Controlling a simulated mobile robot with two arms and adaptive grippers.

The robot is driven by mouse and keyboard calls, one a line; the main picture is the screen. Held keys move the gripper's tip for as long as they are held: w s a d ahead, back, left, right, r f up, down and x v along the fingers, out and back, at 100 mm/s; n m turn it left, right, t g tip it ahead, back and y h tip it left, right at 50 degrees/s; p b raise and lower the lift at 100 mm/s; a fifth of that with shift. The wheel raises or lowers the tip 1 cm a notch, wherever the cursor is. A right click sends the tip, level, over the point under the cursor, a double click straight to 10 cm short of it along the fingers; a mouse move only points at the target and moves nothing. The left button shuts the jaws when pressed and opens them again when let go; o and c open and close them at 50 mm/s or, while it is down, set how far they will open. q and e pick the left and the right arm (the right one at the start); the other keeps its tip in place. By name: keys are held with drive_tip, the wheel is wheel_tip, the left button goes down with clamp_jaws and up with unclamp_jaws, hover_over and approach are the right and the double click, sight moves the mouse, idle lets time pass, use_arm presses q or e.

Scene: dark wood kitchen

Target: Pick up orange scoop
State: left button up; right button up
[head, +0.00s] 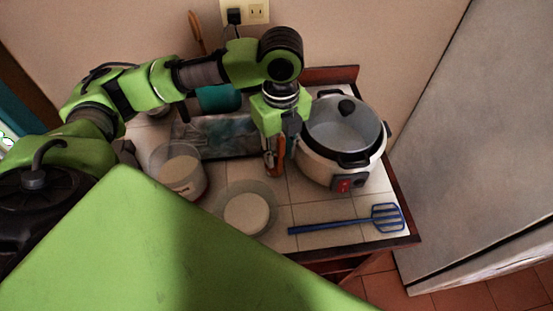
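My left gripper (274,168) points down over the tiled counter, between a clear patterned package and the rice cooker. A narrow orange piece (279,155), which looks like part of the orange scoop, shows right at its fingers. The rest of the scoop is hidden by the gripper. I cannot tell whether the fingers are closed on it or only around it. My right gripper is not in view.
The white rice cooker (322,168) with a glass lid stands close to the right of the gripper. A blue spatula (335,226), a pale round dish (247,214), a clear container (178,173) and the package (213,137) surround it. The counter's right edge lies beyond the cooker.

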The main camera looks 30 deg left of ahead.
sight(279, 171)
use_arm(q)
wheel_tip(279, 171, down, 4)
drive_tip(key=shift+f+p, duration=0.25)
drive_tip(key=shift+p, duration=0.05)
clamp_jaws()
drive_tip(key=shift+r, duration=0.1)
drive_tip(key=shift+r, duration=0.6)
drive_tip(key=s+d+r+b, duration=0.1)
drive_tip(key=s+d+r, duration=0.8)
drive_tip(key=d+r, duration=0.1)
drive_tip(key=shift+s+r, duration=0.4)
drive_tip(key=shift+r, duration=0.5)
